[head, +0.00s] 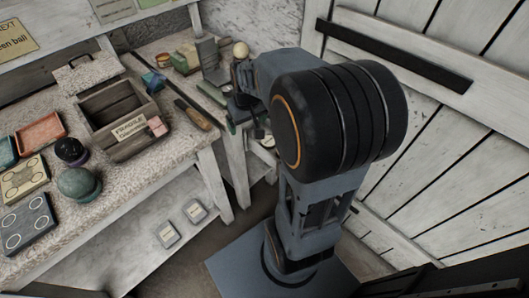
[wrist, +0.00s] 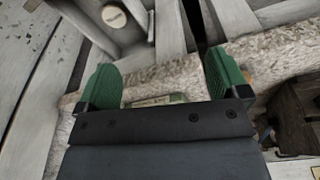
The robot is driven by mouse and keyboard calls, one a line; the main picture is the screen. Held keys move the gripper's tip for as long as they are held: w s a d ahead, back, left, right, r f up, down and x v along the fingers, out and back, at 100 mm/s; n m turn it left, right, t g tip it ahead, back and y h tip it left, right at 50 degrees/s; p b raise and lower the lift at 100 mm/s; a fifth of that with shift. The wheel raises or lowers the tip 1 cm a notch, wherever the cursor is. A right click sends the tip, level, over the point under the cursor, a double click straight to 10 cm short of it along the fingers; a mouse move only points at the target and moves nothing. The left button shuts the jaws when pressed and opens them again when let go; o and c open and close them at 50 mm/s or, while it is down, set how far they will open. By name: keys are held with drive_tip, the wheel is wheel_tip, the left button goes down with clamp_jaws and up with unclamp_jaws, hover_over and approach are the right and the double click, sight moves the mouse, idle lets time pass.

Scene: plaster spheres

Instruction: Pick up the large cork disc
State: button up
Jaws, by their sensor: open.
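I cannot make out the large cork disc for certain in either view. A round pale disc (wrist: 113,16) with a tan rim shows at the top of the wrist view, below the bench edge; I cannot tell if it is cork. My gripper (wrist: 161,80) is open, its two green fingers wide apart with nothing held between them, above the speckled bench edge. A pale greenish object (wrist: 158,100) is partly hidden behind the gripper's dark palm. In the head view my gripper (head: 248,127) hangs by the corner bench, partly hidden by my arm.
The left bench holds a wooden crate (head: 116,138) with a label, a green ball (head: 78,183), a dark ball (head: 70,150), a red tray (head: 40,133) and patterned blocks. A cream ball (head: 241,49) stands at the back. Two labelled plates (head: 166,235) (head: 195,211) lie on the lower shelf.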

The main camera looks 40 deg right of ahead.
sight(269, 141)
drive_tip(key=shift+o, duration=0.5)
drive_tip(key=w+d+f+b, duration=0.2)
drive_tip(key=d+f, duration=0.3)
drive_tip(key=f, duration=0.3)
drive_tip(key=w+d+f+g+b, duration=0.1)
drive_tip(key=w+d+f+b, duration=0.1)
drive_tip(key=d+f, duration=0.3)
wheel_tip(269, 141, down, 4)
drive_tip(key=shift+d+r+m+b, duration=0.2)
drive_tip(key=shift+d+m+b, duration=0.2)
drive_tip(key=shift+b, duration=0.4)
drive_tip(key=shift+w+d+f+n, duration=0.2)
drive_tip(key=shift+w+d+f, duration=0.1)
drive_tip(key=shift+w+d, duration=0.25)
drive_tip(key=shift+w+d+f+n, duration=0.2)
drive_tip(key=shift+w+d+f, duration=0.1)
drive_tip(key=shift+d, duration=0.3)
drive_tip(key=shift+w+d+f+n, duration=0.2)
drive_tip(key=shift+w+d+n, duration=0.2)
drive_tip(key=shift+w+d, duration=0.1)
drive_tip(key=f, duration=0.2)
drive_tip(key=f+b, duration=0.1)
drive_tip(key=f, duration=0.1)
drive_tip(key=w+f+b, duration=0.1)
drive_tip(key=f, duration=0.2)
drive_tip(key=shift+f, duration=0.1)
drive_tip(key=shift+c, duration=0.5)
drive_tip(key=c, duration=0.8)
drive_tip(key=shift+c, duration=0.2)
